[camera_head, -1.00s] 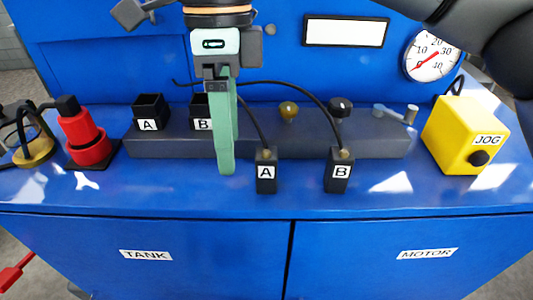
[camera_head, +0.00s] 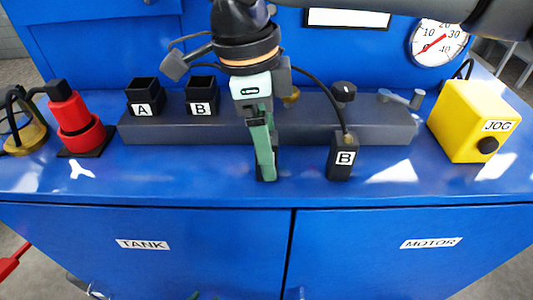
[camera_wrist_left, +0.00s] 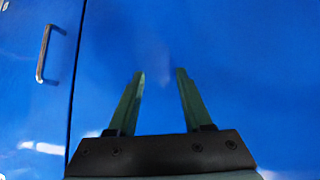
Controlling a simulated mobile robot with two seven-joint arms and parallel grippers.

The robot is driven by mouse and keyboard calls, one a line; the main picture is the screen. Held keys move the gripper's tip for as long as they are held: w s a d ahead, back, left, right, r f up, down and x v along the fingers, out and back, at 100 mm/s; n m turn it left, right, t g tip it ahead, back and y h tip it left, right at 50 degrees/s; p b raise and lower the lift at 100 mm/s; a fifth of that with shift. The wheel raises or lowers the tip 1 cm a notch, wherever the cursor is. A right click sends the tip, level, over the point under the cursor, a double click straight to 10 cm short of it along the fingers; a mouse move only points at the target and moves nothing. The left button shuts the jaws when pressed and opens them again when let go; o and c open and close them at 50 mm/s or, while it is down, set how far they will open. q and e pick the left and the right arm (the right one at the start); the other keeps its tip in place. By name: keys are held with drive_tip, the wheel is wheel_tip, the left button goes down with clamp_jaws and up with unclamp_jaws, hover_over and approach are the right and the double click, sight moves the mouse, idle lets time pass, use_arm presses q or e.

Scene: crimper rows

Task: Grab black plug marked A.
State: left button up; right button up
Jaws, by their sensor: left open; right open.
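My right gripper (camera_head: 266,176) comes down from above at the front of the grey strip, its green fingers pointing at the blue bench top. It covers the place of the black plug marked A; only dark slivers show beside the fingers, and its label is hidden. I cannot tell whether the fingers stand around the plug or in front of it. The black plug marked B (camera_head: 342,158) stands just right of it, label showing. My left gripper (camera_wrist_left: 160,76) is open and empty in the left wrist view, facing a blue cabinet front.
Black sockets marked A (camera_head: 144,98) and B (camera_head: 202,96) stand at the back left. A red device (camera_head: 75,122) stands further left. A yellow JOG box (camera_head: 470,120) is on the right. A black knob (camera_head: 343,91) and a grey lever (camera_head: 400,98) are behind plug B.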

wheel_tip(320, 180, down, 2)
drive_tip(key=shift+d+f, duration=0.1)
drive_tip(key=shift+d, duration=0.05)
clamp_jaws()
idle(0.6)
